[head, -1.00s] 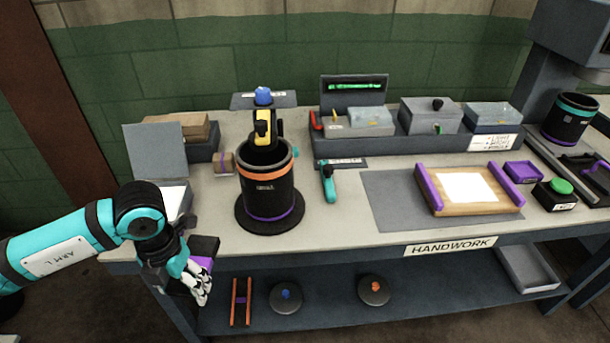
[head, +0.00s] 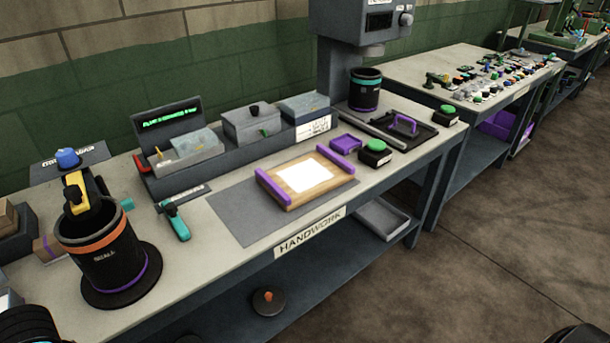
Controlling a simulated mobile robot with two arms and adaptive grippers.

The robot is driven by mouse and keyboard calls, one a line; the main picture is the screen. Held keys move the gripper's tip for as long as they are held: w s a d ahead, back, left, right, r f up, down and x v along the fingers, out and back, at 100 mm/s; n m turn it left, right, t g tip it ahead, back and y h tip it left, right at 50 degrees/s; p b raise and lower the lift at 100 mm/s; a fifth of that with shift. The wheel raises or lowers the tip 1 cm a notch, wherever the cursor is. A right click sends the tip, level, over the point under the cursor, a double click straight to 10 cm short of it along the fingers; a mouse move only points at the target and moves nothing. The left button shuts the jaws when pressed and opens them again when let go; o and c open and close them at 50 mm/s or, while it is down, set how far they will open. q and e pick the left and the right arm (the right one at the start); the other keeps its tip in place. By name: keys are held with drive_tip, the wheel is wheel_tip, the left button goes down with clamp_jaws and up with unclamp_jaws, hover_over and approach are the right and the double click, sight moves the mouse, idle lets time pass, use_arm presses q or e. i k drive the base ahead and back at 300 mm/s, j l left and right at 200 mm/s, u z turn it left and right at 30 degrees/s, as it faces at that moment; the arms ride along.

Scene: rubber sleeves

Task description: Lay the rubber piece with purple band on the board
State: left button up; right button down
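The board (head: 283,191) is wooden, with purple rails on two sides and a white sheet on it. It lies on a grey mat on the bench. A black cylinder (head: 95,262) with an orange band stands upright at the left, on a round black base with a purple ring (head: 128,285) low down. I cannot tell whether that ring belongs to a separate rubber piece. No loose piece with a purple band is clearly visible. Neither gripper is in view; only a dark and teal part of my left arm shows at the bottom left corner.
A teal-handled tool (head: 177,224) lies between cylinder and mat. Boxes (head: 252,124) line the back. A black cylinder with a teal band (head: 365,92) stands by the press. Open floor lies at the right.

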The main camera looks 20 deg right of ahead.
sight(305, 174)
drive_tip(key=i+l+u, duration=0.1)
drive_tip(key=l, duration=0.45)
drive_tip(key=i+l, duration=0.25)
drive_tip(key=l, duration=0.3)
drive_tip(key=i+l+u, duration=0.15)
drive_tip(key=l, duration=0.4)
drive_tip(key=i+l+u, duration=0.1)
drive_tip(key=l, duration=0.45)
drive_tip(key=i+l+u, duration=0.1)
drive_tip(key=l, duration=0.5)
drive_tip(key=i+l, duration=0.1)
drive_tip(key=l, duration=0.45)
drive_tip(key=u, duration=0.05)
